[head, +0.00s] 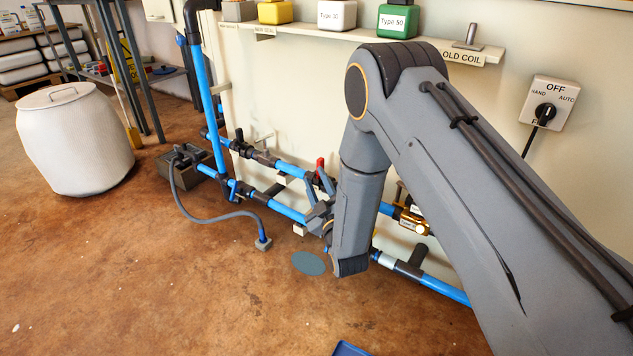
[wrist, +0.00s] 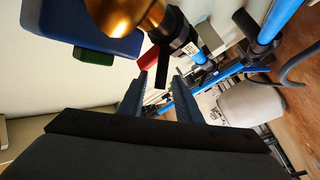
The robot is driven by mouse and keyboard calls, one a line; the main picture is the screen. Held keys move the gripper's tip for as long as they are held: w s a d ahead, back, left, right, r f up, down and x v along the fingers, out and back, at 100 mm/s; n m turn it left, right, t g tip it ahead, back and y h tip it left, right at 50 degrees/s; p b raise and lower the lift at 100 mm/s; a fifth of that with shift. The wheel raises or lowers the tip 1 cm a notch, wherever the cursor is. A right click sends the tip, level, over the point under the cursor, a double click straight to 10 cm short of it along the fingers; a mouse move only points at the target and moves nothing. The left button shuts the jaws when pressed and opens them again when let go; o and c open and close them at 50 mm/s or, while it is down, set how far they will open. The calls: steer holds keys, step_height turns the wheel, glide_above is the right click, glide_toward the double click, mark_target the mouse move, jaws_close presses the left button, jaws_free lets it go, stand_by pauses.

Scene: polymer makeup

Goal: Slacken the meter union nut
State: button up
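The brass meter (head: 411,219) shows right of my arm in the head view. I cannot clearly pick out the union nut.
Blue pipes (head: 290,211) with black fittings run low along the cream wall. A red valve handle (head: 320,166) stands just above my gripper. A grey hose (head: 205,218) loops onto the floor. A white drum (head: 75,140) stands left. The brown floor in front is mostly clear.

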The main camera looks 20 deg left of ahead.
steer(key=p+v, duration=0.3)
steer(key=v, duration=0.4)
steer(key=shift+s+d, duration=0.2)
steer(key=shift+s, duration=0.15)
steer(key=shift+f, duration=0.1)
steer(key=shift+c, duration=0.4)
